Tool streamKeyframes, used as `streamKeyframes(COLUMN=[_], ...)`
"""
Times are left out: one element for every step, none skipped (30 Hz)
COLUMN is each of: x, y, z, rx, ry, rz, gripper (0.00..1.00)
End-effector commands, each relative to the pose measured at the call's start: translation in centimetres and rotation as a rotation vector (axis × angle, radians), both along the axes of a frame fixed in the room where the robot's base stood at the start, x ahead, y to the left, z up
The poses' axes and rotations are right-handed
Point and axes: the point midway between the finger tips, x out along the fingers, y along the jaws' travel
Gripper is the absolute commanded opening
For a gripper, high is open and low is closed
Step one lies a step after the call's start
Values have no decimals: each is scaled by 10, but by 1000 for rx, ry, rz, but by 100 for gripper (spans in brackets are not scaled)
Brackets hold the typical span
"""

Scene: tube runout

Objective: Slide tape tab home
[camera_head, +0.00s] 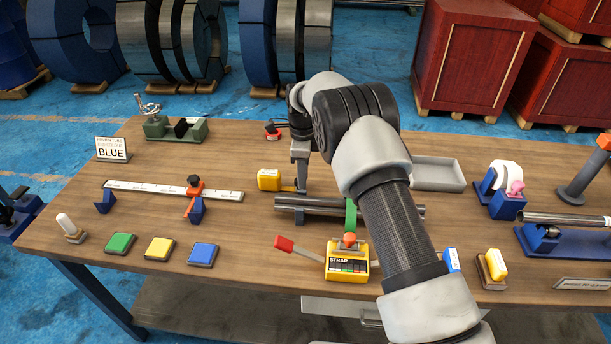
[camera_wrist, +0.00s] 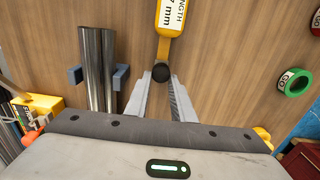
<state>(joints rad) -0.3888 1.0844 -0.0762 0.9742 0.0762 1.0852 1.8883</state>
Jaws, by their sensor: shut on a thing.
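A yellow length gauge (camera_head: 269,179) lies on the table left of my gripper (camera_head: 301,184) in the head view. In the wrist view the gauge (camera_wrist: 171,18) has a white label reading "LENGTH" and "mm". A round black tab (camera_wrist: 161,72) is at its near end. My gripper (camera_wrist: 161,78) has a finger on each side of this tab and is shut on it. The tab is hardly visible in the head view. Grey tubes (camera_head: 310,204) lie in front of my gripper; in the wrist view they (camera_wrist: 96,65) rest between blue supports, left of the fingers.
A yellow strap tool (camera_head: 347,264) with a red-handled lever (camera_head: 285,244) stands in front of the tubes. A ruler (camera_head: 150,187) with an orange slider is at left. A grey tray (camera_head: 438,174) is behind my arm. A green ring (camera_wrist: 294,82) lies at right in the wrist view.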

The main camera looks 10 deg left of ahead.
Motion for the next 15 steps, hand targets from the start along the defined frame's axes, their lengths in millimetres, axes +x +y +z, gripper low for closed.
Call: streamKeyframes(x=[0, 0, 0, 0, 0, 0, 0, 0, 0, 0, 0, 0, 0, 0, 0], y=[0, 0, 0, 0, 0, 0, 0, 1, 2, 4, 5, 7, 8, 10, 12], z=[0, 0, 0, 0, 0, 0, 0, 0, 0, 0, 0, 0, 0, 0, 0], rx=[0, 0, 0, 0, 0, 0, 0, 0, 0, 0, 0, 0, 0, 0, 0], ry=[0, 0, 0, 0, 0, 0, 0, 0, 0, 0, 0, 0, -1, -1, -1], rz=[0, 0, 0, 0, 0, 0, 0, 1, 1, 1, 1, 1, 1, 1, 1], gripper=[17, 17, 17, 17, 17, 17, 17, 17, 17, 17, 17, 17, 17, 17, 17])
